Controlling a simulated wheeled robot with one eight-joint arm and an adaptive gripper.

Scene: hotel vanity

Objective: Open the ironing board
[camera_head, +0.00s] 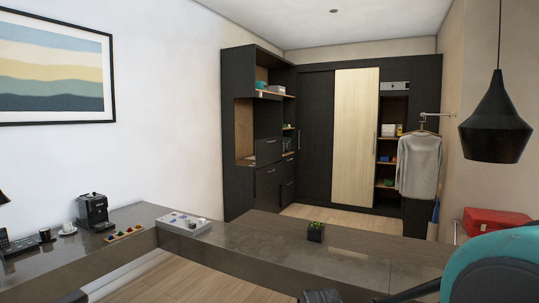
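I cannot make out an ironing board for certain in this view. A small blue piece (435,213) shows at the right, below and beside a hanging grey shirt (419,163). It is too small and too covered to tell what it is. My teal and black arm link fills the lower right corner. Dark parts show at the bottom edge, but no gripper fingers can be made out.
A dark wardrobe (315,130) stands behind. A red case (495,220) and black pendant lamp (495,125) are right. Wooden floor (340,218) shows before the wardrobe.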

